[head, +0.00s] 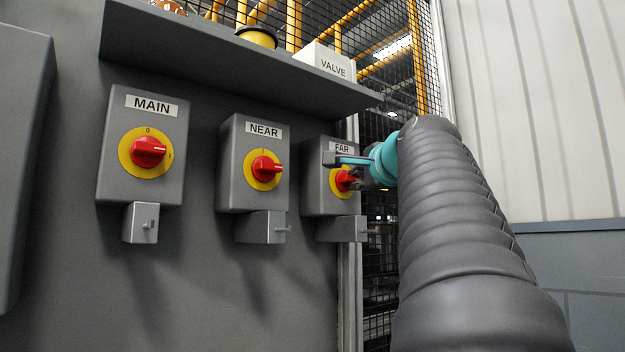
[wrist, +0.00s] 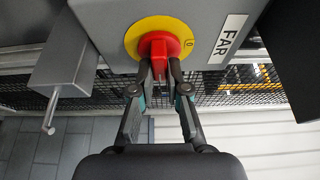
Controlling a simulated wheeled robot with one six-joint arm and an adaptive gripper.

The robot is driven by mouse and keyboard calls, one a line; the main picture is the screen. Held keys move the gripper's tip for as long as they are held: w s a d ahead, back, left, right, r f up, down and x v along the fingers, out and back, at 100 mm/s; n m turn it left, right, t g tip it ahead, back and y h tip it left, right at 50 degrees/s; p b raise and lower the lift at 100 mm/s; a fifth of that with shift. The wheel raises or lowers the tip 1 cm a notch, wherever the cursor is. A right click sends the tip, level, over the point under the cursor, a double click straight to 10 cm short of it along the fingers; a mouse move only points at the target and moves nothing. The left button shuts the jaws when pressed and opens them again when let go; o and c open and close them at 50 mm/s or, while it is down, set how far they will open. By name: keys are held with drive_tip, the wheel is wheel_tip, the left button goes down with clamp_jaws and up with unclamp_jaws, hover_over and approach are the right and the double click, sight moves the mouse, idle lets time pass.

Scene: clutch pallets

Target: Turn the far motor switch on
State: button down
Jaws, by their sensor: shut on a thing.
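The FAR switch box (head: 315,190) is the rightmost of a row of grey boxes on the wall. Its red knob (wrist: 159,55) sits on a yellow disc (wrist: 140,30) in the wrist view, with a 0 mark to the right of the knob. My gripper (wrist: 160,70) is shut on the red knob, one finger on each side of its grip bar. In the head view my gripper (head: 355,175) partly covers the FAR knob and disc.
The MAIN box (head: 115,150) and the NEAR box (head: 232,165) hang to the left, each with a red knob. A shelf (head: 220,58) with a VALVE block (head: 325,62) juts out above. A small grey block with a pin (wrist: 62,65) sits beside the FAR box.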

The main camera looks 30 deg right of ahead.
idle(0.3)
drive_tip(key=c, duration=1.2)
unclamp_jaws()
drive_tip(key=shift+o, duration=0.2)
drive_tip(key=v, duration=0.7)
drive_tip(key=shift+s+a, duration=0.15)
drive_tip(key=shift+s, duration=0.05)
